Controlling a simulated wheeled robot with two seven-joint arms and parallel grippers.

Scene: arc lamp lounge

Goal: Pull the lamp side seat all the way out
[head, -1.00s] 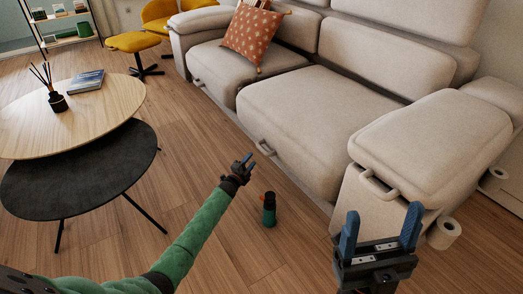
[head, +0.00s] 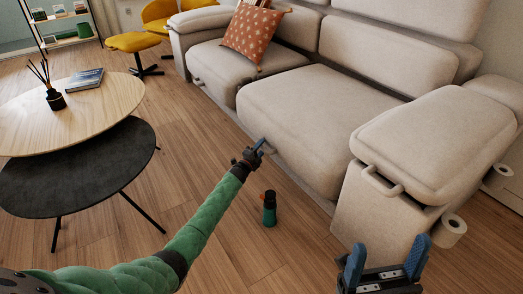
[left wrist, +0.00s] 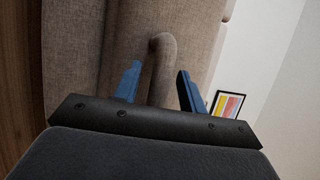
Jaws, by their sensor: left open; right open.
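The beige sofa has a near seat (head: 310,125) and a far seat (head: 235,75); no lamp is in view to show which is the lamp side. A fabric-covered handle sits on the near seat's front edge. My left gripper (head: 260,146) is at this handle and hides most of it in the head view. In the left wrist view the handle (left wrist: 160,70) stands between the two open blue fingers (left wrist: 156,88), with a gap showing on the right. My right gripper (head: 386,258) is open and empty, in front of the near armrest.
The armrest (head: 430,135) has its own handle (head: 382,181). A dark green bottle (head: 269,210) stands on the floor below my left gripper. A wooden round table (head: 80,120) and a black one (head: 90,170) stand left. Toilet rolls (head: 452,230) are at the right. Floor before the sofa is mostly clear.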

